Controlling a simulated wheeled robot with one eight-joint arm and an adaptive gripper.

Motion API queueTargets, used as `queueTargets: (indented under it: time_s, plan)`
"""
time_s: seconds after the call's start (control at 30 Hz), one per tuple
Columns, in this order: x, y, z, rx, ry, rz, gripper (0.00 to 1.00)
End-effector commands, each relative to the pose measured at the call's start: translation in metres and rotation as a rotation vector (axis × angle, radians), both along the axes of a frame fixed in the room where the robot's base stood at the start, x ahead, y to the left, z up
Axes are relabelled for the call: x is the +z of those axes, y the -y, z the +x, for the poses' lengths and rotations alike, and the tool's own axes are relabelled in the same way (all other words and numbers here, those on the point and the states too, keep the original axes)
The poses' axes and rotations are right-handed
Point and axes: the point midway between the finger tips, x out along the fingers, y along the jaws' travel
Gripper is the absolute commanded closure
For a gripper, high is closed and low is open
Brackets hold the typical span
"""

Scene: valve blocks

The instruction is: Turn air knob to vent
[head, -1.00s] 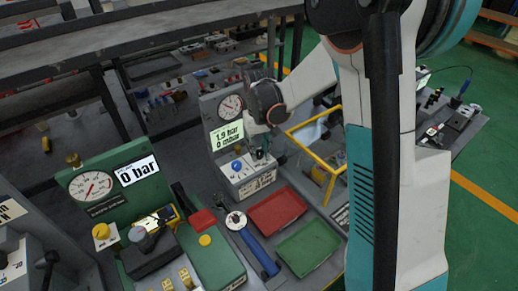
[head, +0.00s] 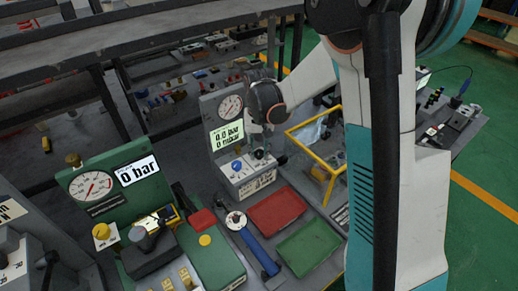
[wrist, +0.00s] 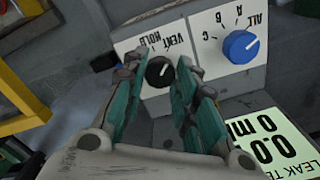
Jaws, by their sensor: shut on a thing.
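The black air knob (wrist: 159,72) is on the white sloped panel of the leak-test unit, below the upside-down labels HOLD and VENT in the wrist view. Its small white mark appears to face up and right, toward VENT. My gripper (wrist: 160,80) has its teal-padded fingers on either side of the knob, shut on it. The unit's display (head: 229,135) reads 0.0 bar and 0 mbar in the head view; part of it also shows in the wrist view (wrist: 262,140). In the head view, my gripper is small and partly hidden by my wrist.
A blue selector knob (wrist: 241,46), labelled ALL, A, B, C, is close beside my fingers. A yellow frame (head: 318,150) stands right of the unit. Red (head: 277,212) and green (head: 308,246) trays and a blue-handled tool (head: 260,252) lie in front.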

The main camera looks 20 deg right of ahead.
Motion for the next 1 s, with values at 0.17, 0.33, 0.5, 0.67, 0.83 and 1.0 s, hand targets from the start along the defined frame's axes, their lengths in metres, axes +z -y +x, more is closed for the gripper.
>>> queueTargets:
  time_s: [0.17, 0.33, 0.5, 0.67, 0.83, 1.0]
  plan:
    - [0.0, 0.0, 0.0, 0.0, 0.0, 0.0, 0.52]
    - [0.0, 0.0, 0.0, 0.0, 0.0, 0.0, 0.52]
    - [0.001, 0.0, 0.0, 0.001, 0.0, 0.0, 0.52]
    - [0.014, 0.0, 0.0, 0.001, 0.0, 0.0, 0.52]
    - [0.047, 0.0, 0.0, 0.001, 0.0, 0.0, 0.52]
    - [0.081, 0.0, 0.0, 0.0, 0.0, 0.0, 0.52]
